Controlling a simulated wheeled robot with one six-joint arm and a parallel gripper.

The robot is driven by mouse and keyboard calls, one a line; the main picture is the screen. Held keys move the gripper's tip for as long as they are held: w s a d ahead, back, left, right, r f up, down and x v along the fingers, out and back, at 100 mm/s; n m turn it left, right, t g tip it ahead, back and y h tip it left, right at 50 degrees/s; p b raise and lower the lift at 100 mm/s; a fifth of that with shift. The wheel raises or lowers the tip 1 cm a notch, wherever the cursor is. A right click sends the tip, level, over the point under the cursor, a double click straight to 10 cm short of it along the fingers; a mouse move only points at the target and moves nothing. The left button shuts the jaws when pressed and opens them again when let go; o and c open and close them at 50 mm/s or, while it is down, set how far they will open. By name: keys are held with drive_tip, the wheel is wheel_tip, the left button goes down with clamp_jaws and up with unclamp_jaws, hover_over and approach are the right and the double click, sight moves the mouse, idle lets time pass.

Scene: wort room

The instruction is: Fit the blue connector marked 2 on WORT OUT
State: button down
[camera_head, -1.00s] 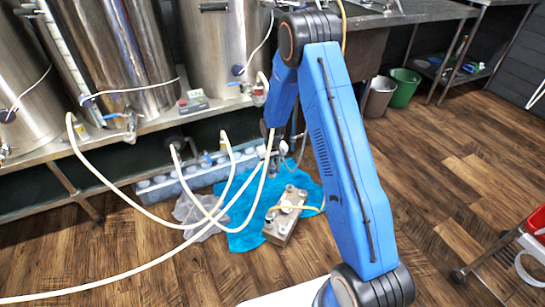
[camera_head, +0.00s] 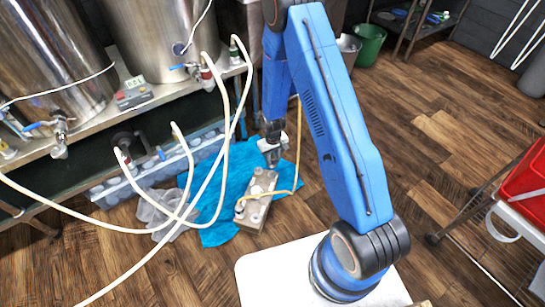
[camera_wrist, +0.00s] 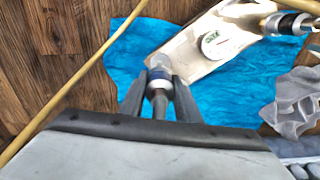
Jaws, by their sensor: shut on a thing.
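The metal plate chiller (camera_head: 255,203) lies on a blue cloth on the floor, with several ports on its top. It also shows at the top of the wrist view (camera_wrist: 185,50), with a round white label with green marking (camera_wrist: 212,42) too blurred to read. My gripper (camera_head: 271,147) is low over the chiller's far end. In the wrist view my gripper (camera_wrist: 160,88) is shut on a metal connector with a blue band (camera_wrist: 159,77). The connector's tip is close to the chiller's near end; I cannot tell whether it touches a port. Its number is not readable.
A hose with a dark-banded metal fitting (camera_wrist: 290,23) is at the chiller's other end. Pale hoses (camera_head: 222,130) loop from the kettle valves across the left. A blue cloth (camera_head: 222,226), crumpled clear plastic (camera_head: 160,207) and a rack lie around.

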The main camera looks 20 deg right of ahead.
hover_over(272, 172)
drive_tip(key=shift+w+d+f, duration=0.1)
drive_tip(key=shift+d+f, duration=0.05)
drive_tip(key=shift+f, duration=2.45)
drive_tip(key=shift+f, duration=1.25)
drive_tip(key=c, duration=1.3)
unclamp_jaws()
drive_tip(key=shift+o, duration=0.2)
wheel_tip(272, 172, up, 17)
drive_tip(key=shift+r, duration=0.2)
